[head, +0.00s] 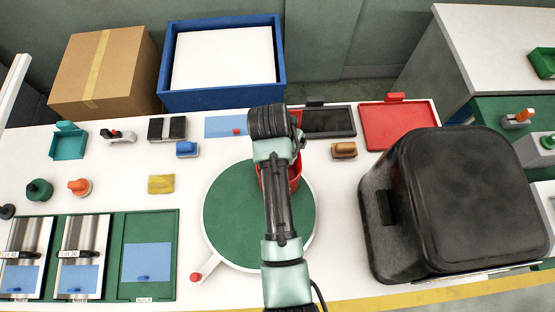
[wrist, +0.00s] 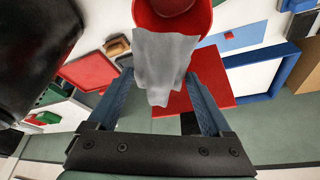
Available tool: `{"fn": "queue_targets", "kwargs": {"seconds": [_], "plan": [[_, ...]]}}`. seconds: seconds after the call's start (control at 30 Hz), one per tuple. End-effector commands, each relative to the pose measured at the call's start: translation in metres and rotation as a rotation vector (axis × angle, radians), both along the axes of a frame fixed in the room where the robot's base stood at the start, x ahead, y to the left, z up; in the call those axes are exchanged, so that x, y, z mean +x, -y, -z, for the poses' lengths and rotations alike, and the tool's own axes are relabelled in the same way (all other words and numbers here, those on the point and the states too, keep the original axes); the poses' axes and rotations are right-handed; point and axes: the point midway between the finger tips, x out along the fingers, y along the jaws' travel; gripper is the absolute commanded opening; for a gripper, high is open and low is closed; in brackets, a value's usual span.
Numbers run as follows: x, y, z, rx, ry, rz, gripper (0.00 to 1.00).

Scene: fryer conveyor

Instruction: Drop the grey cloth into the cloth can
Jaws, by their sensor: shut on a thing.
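The grey cloth (wrist: 165,62) hangs between the two fingers of my gripper (wrist: 158,85), which is shut on it, in the wrist view. The red can (wrist: 205,22) is just beyond the cloth, and the cloth overlaps its near rim in that picture. I cannot tell whether the cloth touches the can. In the head view the red can (head: 295,172) stands on the round green turntable (head: 230,215), partly hidden behind my arm. My gripper's fingers and the cloth are hidden by the arm in the head view.
A large black bin-like body (head: 460,200) stands right of the turntable. Black (head: 328,122) and red (head: 398,124) trays lie behind it. A blue-rimmed box (head: 222,97) and a cardboard box (head: 103,72) stand at the back. A yellow sponge (head: 161,184) lies left of the turntable.

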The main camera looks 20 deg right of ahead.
Motion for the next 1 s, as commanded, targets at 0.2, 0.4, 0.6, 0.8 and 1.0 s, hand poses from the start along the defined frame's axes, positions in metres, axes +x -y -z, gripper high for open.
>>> {"fn": "queue_targets", "kwargs": {"seconds": [0.2, 0.4, 0.6, 0.8, 1.0], "plan": [[0.000, -0.001, 0.032, 0.000, 0.000, -0.001, 0.39], [0.000, -0.001, 0.047, 0.000, 0.000, -0.002, 0.39], [0.000, -0.001, 0.046, 0.000, 0.000, -0.002, 0.39], [0.000, -0.001, 0.046, 0.000, 0.000, -0.002, 1.00], [0.000, -0.001, 0.046, 0.000, 0.000, -0.002, 1.00]]}}
